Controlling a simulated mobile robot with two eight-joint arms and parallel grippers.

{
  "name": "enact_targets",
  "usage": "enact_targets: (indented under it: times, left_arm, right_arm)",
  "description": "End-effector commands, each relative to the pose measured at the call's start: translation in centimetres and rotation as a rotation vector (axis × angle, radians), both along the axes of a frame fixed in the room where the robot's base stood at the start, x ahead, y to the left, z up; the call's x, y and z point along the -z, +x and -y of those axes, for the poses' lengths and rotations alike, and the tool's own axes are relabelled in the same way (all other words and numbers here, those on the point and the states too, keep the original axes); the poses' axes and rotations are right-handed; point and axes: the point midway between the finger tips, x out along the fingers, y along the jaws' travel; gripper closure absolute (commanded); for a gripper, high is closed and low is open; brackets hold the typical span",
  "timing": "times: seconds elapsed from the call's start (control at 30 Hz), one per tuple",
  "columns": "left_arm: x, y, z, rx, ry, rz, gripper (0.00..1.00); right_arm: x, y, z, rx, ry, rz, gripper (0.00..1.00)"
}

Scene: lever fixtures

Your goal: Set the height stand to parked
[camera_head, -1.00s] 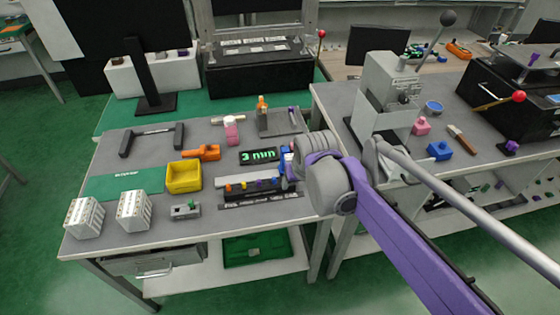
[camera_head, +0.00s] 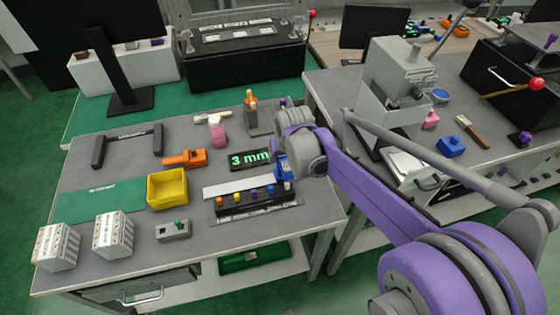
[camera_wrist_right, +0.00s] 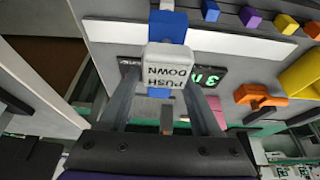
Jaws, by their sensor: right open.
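A dark display (camera_head: 250,159) with green characters that look like "3 mm" lies on the left bench. In the right wrist view the display (camera_wrist_right: 208,77) is partly behind my fingers. I take these to be the height stand; the blue part (camera_head: 282,168) also shows in the head view, partly hidden by my wrist. My right gripper (camera_wrist_right: 166,78) is open, with its fingers on either side of the white block; contact is unclear. My left gripper is out of view.
A black strip (camera_head: 254,205) with several coloured blocks lies in front of the display. A yellow bin (camera_head: 167,190), an orange tool (camera_head: 185,158) and a pink bottle (camera_head: 217,130) are to the left. A grey press (camera_head: 392,85) stands on the right bench.

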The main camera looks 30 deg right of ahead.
Motion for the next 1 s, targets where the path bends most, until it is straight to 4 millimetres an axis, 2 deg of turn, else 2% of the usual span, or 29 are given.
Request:
enact_targets:
  times: [0.1,0.3,0.67,0.77,1.0]
  left_arm:
    - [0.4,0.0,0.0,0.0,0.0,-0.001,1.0]
    - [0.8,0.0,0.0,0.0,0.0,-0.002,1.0]
    - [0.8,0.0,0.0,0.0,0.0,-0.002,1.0]
    - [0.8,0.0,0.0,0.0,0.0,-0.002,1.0]
    - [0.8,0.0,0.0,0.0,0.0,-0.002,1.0]
  right_arm:
    - [2.2,0.9,0.2,0.0,0.0,0.0,0.35]
    - [4.3,1.8,0.4,0.0,0.0,0.0,0.35]
    - [4.8,1.9,0.5,0.0,0.0,0.0,0.35]
    - [4.8,1.9,0.4,0.0,0.0,0.0,0.49]
    - [4.8,1.9,0.5,0.0,0.0,0.0,0.93]
